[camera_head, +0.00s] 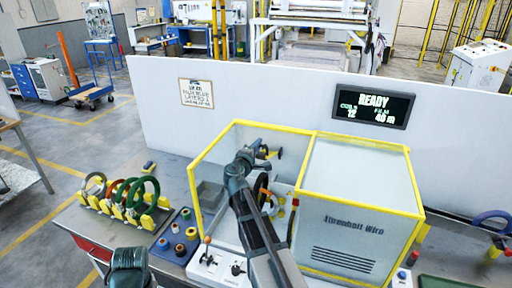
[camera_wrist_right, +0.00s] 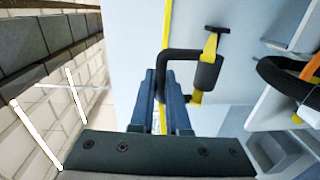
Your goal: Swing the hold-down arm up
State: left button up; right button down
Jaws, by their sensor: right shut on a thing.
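The hold-down arm is a black bent bar with a dark roller and yellow fittings; it shows in the right wrist view (camera_wrist_right: 205,72) and, small, in the head view (camera_head: 264,152). In the head view my right gripper (camera_head: 256,145) is inside the yellow-framed wrapping machine (camera_head: 309,136), above a black ring. Its fingertips are hard to make out there. A part of my left arm shows at the bottom left of the head view; its fingers are out of sight.
A rack of coloured coils (camera_head: 113,205) stands left of the machine, with a blue tray of spools (camera_head: 181,225) beside it. A pale partition (camera_head: 270,100) with a READY display (camera_head: 373,105) stands behind. The machine's yellow frame is close around my right arm.

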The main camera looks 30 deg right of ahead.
jog(key=w+d+r+p, duration=0.7)
jog(key=w+d, duration=0.5)
jog(key=d, duration=0.2)
jog(key=shift+r, duration=0.65)
jog(key=c, duration=0.9)
grip_release()
jog(key=shift+s, duration=0.1)
jog(key=f+v, duration=0.1)
jog(key=v, duration=1.2)
jog(key=shift+s+a+r+p, duration=0.25)
jog(key=shift+r+p, duration=0.15)
jog(key=shift+r, duration=0.1)
